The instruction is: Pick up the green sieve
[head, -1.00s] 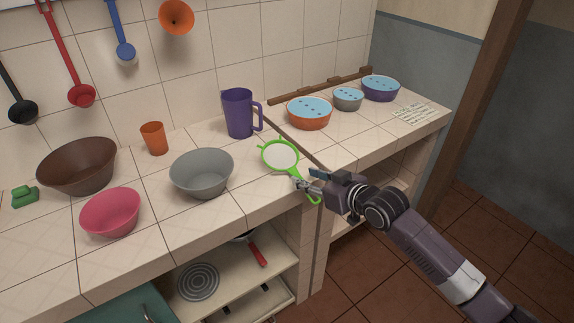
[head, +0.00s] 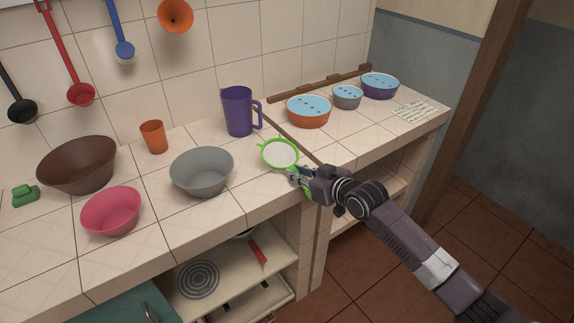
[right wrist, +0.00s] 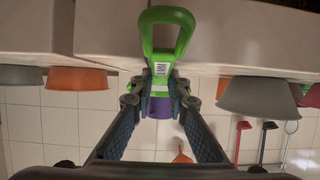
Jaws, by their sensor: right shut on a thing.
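The green sieve (head: 280,153) has a round pale mesh and a green rim. It is at the front edge of the tiled counter, right of the grey bowl, in the head view. My right gripper (head: 298,175) is at the sieve's handle, shut on it. In the right wrist view the two fingers of my right gripper (right wrist: 161,90) pinch the green handle (right wrist: 163,45), whose looped end points up in that picture. Whether the sieve still touches the counter I cannot tell. My left gripper is not in view.
A grey bowl (head: 202,173), a pink bowl (head: 111,213), a brown bowl (head: 78,165) and an orange cup (head: 153,137) stand to the left. A purple jug (head: 238,112) stands behind the sieve. An orange bowl (head: 309,111) is to the right. Open shelves (head: 240,275) lie below.

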